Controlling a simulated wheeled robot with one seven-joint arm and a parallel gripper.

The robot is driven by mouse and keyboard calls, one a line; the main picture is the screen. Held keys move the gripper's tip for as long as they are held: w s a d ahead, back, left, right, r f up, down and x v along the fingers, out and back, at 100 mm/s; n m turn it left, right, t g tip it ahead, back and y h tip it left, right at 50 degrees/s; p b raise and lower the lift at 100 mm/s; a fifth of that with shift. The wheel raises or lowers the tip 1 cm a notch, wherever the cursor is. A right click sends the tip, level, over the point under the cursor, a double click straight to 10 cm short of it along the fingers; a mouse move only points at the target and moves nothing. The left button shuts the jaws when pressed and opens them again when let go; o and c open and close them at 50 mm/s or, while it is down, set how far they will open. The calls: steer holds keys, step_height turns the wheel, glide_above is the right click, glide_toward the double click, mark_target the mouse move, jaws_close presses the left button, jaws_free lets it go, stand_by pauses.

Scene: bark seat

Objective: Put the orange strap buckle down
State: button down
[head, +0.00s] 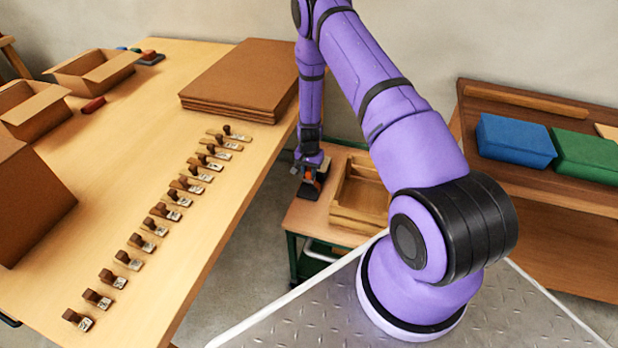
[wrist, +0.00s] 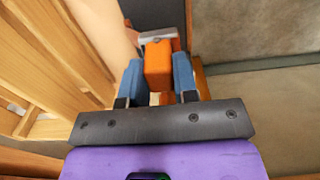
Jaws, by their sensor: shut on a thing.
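The orange strap buckle (wrist: 158,66) is between the two blue fingers of my gripper (wrist: 158,80) in the wrist view, and the gripper is shut on it. A light grey part shows at its far end, with a dark grey piece beyond. In the head view my gripper (head: 310,176) points down over the left part of a small wooden-topped cart, beside an open wooden crate (head: 360,196). The buckle shows there as a small orange patch (head: 309,173). I cannot tell whether the buckle touches the cart top.
The crate's slatted side (wrist: 50,60) is close on the left in the wrist view. A long table (head: 150,250) at left holds a row of stamps, open cardboard boxes and stacked brown sheets (head: 240,75). A shelf at right holds a blue box (head: 515,140) and a green box (head: 585,155).

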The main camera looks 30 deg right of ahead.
mark_target(310, 177)
steer(key=shift+f, duration=1.95)
steer(key=shift+f, duration=0.15)
steer(key=c, duration=0.9)
jaws_free()
